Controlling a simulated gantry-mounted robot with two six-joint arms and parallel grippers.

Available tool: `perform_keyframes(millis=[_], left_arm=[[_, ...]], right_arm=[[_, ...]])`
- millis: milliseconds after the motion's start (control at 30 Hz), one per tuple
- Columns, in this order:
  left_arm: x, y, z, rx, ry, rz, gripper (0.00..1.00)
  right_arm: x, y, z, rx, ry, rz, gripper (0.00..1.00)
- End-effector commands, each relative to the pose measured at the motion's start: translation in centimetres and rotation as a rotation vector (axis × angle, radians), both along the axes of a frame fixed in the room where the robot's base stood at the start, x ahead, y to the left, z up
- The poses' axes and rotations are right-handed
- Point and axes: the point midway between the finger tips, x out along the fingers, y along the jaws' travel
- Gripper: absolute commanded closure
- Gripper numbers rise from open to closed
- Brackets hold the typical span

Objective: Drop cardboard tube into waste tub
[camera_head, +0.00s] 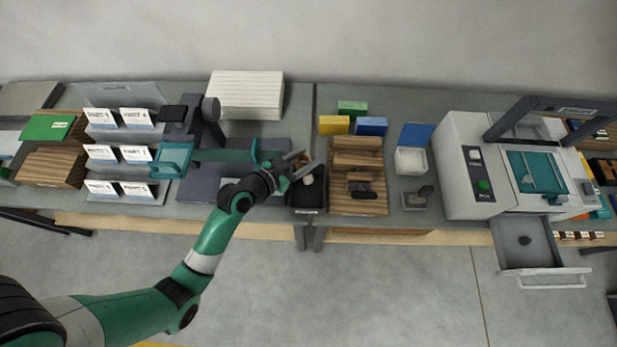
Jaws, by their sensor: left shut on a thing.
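My left gripper (303,162) is at the middle of the bench, its two fingers pointing away to the upper right. It is shut on the cardboard tube (302,159), a small brown piece partly hidden between the fingers. The waste tub (306,201) is a small black bin just below the gripper in the picture, and the gripper and tube are over its far part. A small pale round thing (308,180) shows at the tub's opening; I cannot tell what it is. My right gripper is not in view.
A wooden rack (358,206) stands right of the tub. Yellow, green and blue boxes (371,126) sit behind it. A white machine (467,160) with an open drawer (527,257) is at the right. A teal-armed stand (225,155) and labelled cards (135,153) are at the left.

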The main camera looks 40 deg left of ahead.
Motion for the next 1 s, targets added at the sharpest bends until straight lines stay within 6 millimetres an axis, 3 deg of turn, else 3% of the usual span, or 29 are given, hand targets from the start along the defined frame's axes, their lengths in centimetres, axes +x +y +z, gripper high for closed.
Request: perform_keyframes(millis=[167, 533, 867, 900, 1000], left_arm=[[0.0, 0.0, -1.1, 0.000, 0.001, -0.001, 0.99], [-0.1, -0.1, -5.8, 0.000, 0.002, -0.001, 0.99], [-0.1, -0.1, -6.1, 0.000, 0.002, -0.001, 0.99], [-0.1, -0.1, -6.1, 0.000, 0.002, -0.001, 0.44], [-0.1, -0.1, -6.1, 0.000, 0.001, -0.001, 0.26]], right_arm=[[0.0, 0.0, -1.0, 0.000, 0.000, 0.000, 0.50], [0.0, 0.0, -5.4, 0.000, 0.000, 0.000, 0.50], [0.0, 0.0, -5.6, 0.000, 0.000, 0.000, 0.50], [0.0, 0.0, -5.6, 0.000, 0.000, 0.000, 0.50], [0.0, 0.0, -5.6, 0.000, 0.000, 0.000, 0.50]])
